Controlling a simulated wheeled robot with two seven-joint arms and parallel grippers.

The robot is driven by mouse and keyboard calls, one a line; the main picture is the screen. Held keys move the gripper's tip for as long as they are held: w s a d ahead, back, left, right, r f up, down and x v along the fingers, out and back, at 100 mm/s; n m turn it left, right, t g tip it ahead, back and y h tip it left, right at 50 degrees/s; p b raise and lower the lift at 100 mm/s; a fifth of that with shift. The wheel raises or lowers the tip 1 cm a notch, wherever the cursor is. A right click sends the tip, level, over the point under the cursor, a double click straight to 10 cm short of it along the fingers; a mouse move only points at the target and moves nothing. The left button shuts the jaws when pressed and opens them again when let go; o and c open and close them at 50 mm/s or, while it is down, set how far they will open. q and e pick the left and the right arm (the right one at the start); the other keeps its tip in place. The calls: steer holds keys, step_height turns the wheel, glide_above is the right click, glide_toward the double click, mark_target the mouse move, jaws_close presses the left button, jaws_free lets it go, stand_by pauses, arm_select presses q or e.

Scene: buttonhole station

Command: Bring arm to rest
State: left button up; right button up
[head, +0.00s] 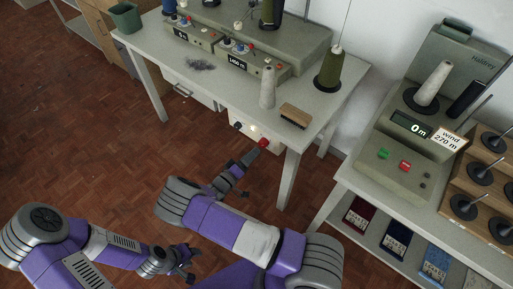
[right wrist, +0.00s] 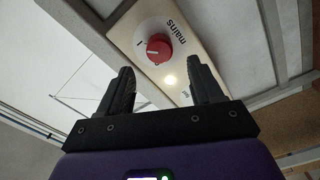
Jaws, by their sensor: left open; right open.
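My right gripper (head: 247,158) is at the front of the work table, near the mains panel (head: 245,124) under the tabletop. In the right wrist view, its two black fingers (right wrist: 164,72) are spread with nothing between them. Beyond the fingers is the mains panel (right wrist: 190,50) with a red rotary knob (right wrist: 159,48) on a white disc and a glowing lamp (right wrist: 170,79). The knob looks apart from the fingers. My left gripper (head: 183,265) is open and empty over the floor at the bottom of the head view.
The work table (head: 338,98) carries grey machine units (head: 250,75), a green cone (head: 330,70), a pale cone (head: 268,88) and a brush (head: 295,116). A winder (head: 400,165) stands at right above a shelf of coloured packs (head: 397,243). The floor (head: 100,150) at left is clear.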

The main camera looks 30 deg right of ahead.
steer(key=shift+v, duration=0.8)
